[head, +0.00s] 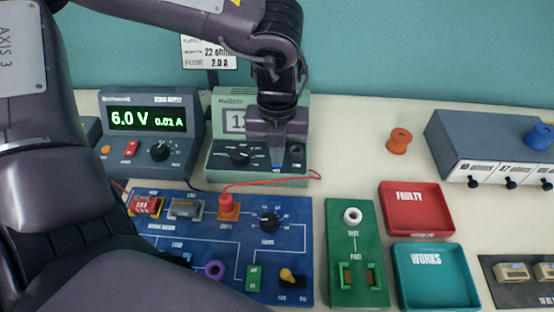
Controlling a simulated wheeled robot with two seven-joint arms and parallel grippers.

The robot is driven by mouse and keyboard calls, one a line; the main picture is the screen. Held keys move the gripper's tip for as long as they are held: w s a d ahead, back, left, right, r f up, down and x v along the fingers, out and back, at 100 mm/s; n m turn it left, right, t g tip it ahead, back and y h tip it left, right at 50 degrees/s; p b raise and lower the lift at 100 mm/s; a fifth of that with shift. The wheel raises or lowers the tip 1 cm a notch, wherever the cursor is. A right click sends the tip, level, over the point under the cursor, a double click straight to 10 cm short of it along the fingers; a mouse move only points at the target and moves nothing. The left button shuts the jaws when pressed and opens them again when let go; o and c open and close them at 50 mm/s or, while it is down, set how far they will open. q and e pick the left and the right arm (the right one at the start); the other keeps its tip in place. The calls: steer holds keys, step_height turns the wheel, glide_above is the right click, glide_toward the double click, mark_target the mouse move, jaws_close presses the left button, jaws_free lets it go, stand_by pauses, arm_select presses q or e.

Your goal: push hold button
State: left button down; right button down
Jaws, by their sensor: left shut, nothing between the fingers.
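The green bench meter (218,172) stands at the back centre of the table, with a grey display partly hidden behind my gripper. Its dark front panel carries a round knob (240,156) on the left and a socket (296,151) on the right. A small blue patch (277,168) on the panel, probably the hold button, shows right under my fingertips. My left gripper (278,160) is shut and empty, pointing down over this panel. I cannot tell whether the fingertips touch the button. My right gripper is not in view.
A power supply (185,112) reading 6.0 V stands left of the meter. A blue circuit board (230,248) with a red lead lies in front, beside a green test board (338,215). Red (450,205) and teal (470,260) trays lie right. An orange spool (398,141) stands behind them.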

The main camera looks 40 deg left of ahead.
arm_select(q)
step_height(320, 180, up, 10)
steer(key=p, duration=0.6)
stand_by(0.5)
stand_by(0.4)
